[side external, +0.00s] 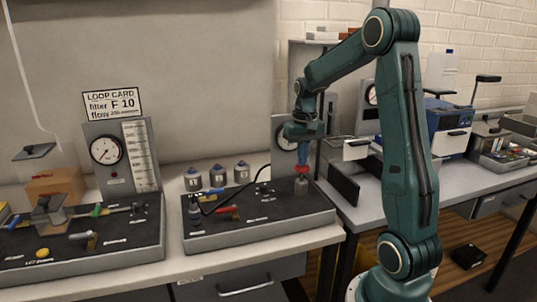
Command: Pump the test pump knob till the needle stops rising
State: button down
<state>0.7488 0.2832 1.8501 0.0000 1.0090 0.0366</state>
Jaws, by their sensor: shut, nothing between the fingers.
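The test pump (301,186) is a small grey body on the right end of the middle black panel, with a red knob (302,169) on top. My gripper (303,158) is shut and empty, pointing down directly over the knob. Its tips are at or just above the knob; I cannot tell whether they touch. A round white gauge (284,137) stands on the upright plate behind, partly hidden by my gripper and wrist. Its needle cannot be read here.
Three grey canisters (217,175) stand behind the panel (255,232), which carries a black hose and red and blue levers. Left is another panel with a gauge (106,151) and a sign (112,104). A dark box (343,184) and wire rack stand close right.

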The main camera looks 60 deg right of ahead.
jog(key=shift+r, duration=3.4)
jog(key=shift+a, duration=0.1)
jog(key=s+a+r+n+t+h, duration=0.1)
jog(key=a+r+n, duration=0.1)
jog(key=a, duration=0.6)
jog(key=s+a+r+n+t, duration=0.1)
jog(key=s+a+r+n, duration=0.1)
jog(key=a, duration=0.6)
jog(key=s+a+f+n+t, duration=0.1)
jog(key=s+a+n, duration=0.1)
jog(key=s+a, duration=0.2)
jog(key=s+a+f+n+t+y, duration=0.1)
jog(key=s+a+n+t, duration=0.1)
jog(key=s+a, duration=0.3)
jog(key=a+n, duration=0.1)
jog(key=a, duration=0.1)
jog(key=shift+a+f+t, duration=0.25)
jog(key=shift+a+t, duration=0.05)
jog(key=shift+a, duration=0.05)
